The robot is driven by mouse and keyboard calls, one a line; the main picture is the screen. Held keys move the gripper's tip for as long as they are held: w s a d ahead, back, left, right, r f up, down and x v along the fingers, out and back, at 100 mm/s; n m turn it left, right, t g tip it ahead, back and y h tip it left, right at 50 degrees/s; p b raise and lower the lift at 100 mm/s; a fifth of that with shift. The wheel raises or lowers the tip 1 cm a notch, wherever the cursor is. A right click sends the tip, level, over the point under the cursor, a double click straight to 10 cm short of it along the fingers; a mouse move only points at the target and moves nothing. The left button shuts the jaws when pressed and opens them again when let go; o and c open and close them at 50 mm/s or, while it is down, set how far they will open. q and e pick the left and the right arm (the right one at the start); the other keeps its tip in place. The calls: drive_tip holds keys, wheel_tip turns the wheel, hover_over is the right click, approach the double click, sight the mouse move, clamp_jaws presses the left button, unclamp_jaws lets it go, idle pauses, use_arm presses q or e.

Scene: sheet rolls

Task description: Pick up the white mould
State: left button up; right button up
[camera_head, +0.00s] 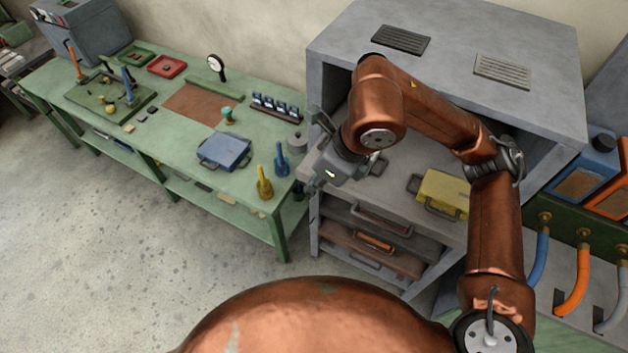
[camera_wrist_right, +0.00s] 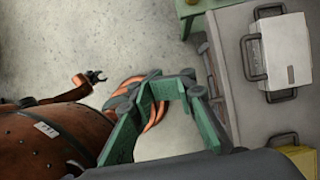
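The white mould (camera_wrist_right: 283,52) is a pale block with dark handles and a small label. It sits on the grey shelf at the upper right of the right wrist view. In the head view it is largely hidden by the end of my right arm.
A yellow mould (camera_head: 444,191) lies on the shelf, right of my right wrist. The grey cabinet (camera_head: 505,52) has a top and side walls around the shelf. Drawers sit below. A green workbench (camera_head: 170,150) holds a blue mould (camera_head: 224,151). Hoses (camera_head: 573,285) hang at right.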

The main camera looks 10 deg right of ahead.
drive_tip(key=o, duration=1.9)
